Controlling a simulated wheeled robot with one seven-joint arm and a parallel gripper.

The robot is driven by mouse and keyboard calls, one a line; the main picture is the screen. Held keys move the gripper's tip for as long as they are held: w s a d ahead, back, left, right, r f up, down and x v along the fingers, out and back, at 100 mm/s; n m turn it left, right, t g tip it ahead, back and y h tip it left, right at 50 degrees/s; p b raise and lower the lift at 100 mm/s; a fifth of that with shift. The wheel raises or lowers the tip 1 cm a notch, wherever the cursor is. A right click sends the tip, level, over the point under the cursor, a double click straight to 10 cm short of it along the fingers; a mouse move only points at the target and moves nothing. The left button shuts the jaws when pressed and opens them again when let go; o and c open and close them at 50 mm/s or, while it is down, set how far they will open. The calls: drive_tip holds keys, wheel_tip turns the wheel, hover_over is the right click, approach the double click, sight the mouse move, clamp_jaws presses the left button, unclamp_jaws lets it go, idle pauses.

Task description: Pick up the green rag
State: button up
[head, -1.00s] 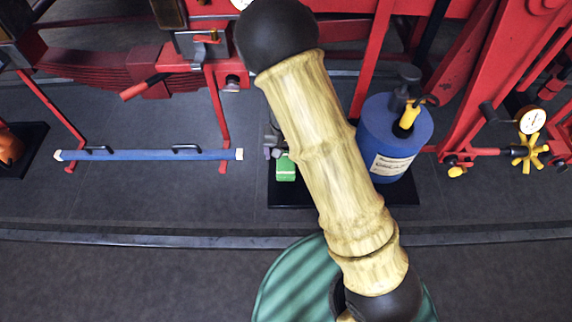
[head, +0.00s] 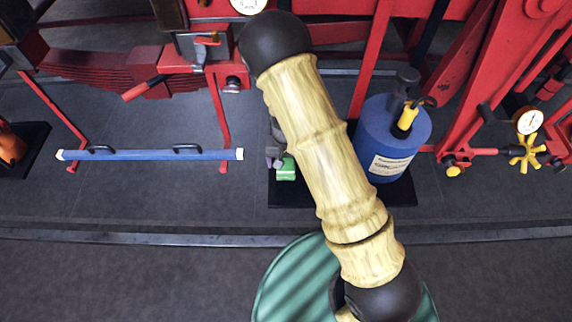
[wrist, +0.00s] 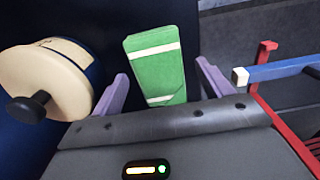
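The green rag (wrist: 155,65) is a folded block with pale stripes, in the upper middle of the wrist view. In the head view the rag (head: 286,170) shows as a small green patch on a black mat (head: 290,198), partly covered by my arm and gripper. My gripper (wrist: 162,72) is open, with one purple finger on each side of the rag and gaps between them. In the head view my gripper (head: 275,155) is mostly hidden behind my arm. I cannot tell whether a finger touches the rag.
A blue canister (head: 388,145) with a black-and-yellow top stands right of the rag. A cream round lid with a black knob (wrist: 45,82) is close to the left finger. A blue bar (head: 150,155) lies left. Red frames (head: 215,110) stand behind. A green round top (head: 280,280) is in front.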

sight(286, 163)
drive_tip(key=c, duration=0.9)
drive_tip(key=shift+c, duration=0.2)
wheel_tip(286, 163, up, 10)
drive_tip(key=b, duration=0.1)
